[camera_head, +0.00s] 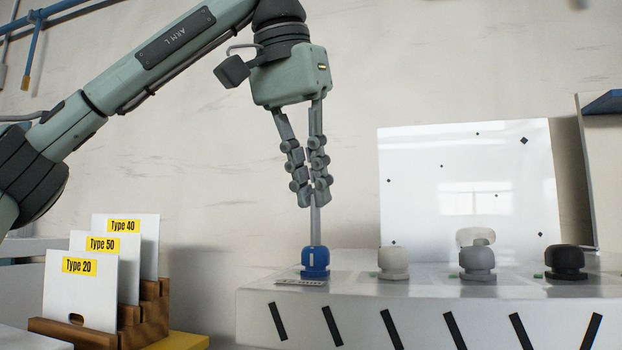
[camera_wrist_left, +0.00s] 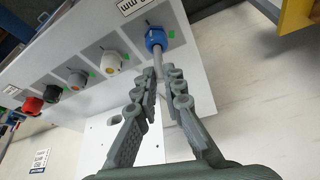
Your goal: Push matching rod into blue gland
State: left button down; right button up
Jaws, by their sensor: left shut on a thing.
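The blue gland (camera_head: 315,262) sits at the left end of the white bench top; it also shows at the top of the left wrist view (camera_wrist_left: 155,38). A thin grey rod (camera_head: 315,228) stands upright over it, its lower end meeting the top of the gland. I cannot tell how deep it sits. My left gripper (camera_head: 312,197) is above the gland, pointing down, its fingers shut on the rod. The rod also shows between the fingers and the gland in the left wrist view (camera_wrist_left: 158,66). My right gripper is not in view.
To the right stand a white gland (camera_head: 393,263), a grey gland (camera_head: 477,263) and a black gland (camera_head: 566,262). A red gland (camera_wrist_left: 32,105) shows in the wrist view. A white panel (camera_head: 470,165) stands behind. Type-labelled cards (camera_head: 80,295) stand in a wooden holder (camera_head: 150,318) at left.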

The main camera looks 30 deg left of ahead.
aim_at(313, 218)
pick_arm(q)
jog(key=shift+f+b, duration=0.75)
jog(key=shift+f, duration=0.9)
jog(key=c, duration=1.6)
grip_release()
jog(key=shift+o, duration=0.2)
jog(key=v, duration=1.2)
jog(key=shift+w, duration=0.1)
